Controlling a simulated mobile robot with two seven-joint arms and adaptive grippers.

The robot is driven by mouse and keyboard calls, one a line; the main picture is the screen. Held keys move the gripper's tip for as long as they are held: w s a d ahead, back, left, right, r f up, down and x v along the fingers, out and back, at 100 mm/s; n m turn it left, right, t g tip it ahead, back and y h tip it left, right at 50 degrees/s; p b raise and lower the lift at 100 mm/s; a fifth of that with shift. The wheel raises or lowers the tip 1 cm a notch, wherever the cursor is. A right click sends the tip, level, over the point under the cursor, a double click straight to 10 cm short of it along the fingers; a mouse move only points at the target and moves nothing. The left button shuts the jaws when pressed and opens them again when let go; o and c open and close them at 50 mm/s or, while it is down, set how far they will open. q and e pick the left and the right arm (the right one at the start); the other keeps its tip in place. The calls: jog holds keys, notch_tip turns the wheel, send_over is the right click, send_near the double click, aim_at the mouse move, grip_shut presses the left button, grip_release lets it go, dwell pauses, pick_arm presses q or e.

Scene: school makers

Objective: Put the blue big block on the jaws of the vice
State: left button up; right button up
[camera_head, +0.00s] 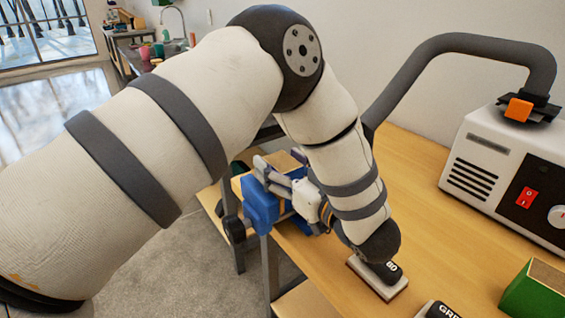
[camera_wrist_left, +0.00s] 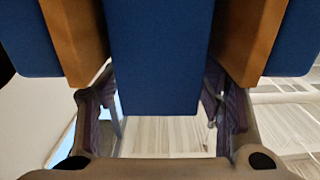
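The blue vice (camera_head: 262,208) is fixed at the left edge of the wooden workbench. My left gripper (camera_head: 285,172) is at the vice, with its fingers reaching over it from the right. In the left wrist view a wide blue block (camera_wrist_left: 160,60) lies between the two fingertips. Brown wooden jaw faces (camera_wrist_left: 75,35) flank it, with blue vice parts outside them. The fingertips are close to the block's sides; whether they press on it is unclear. In the head view the block cannot be told apart from the vice. My right gripper is out of view.
A white machine (camera_head: 500,180) with a red switch and a thick grey hose stands on the workbench (camera_head: 430,210). A small sanding block (camera_head: 378,278) and a green block (camera_head: 535,290) lie near the front. The bench's middle is clear.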

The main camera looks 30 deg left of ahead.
pick_arm(q)
jog(key=shift+r, duration=0.15)
jog(key=v, duration=1.2)
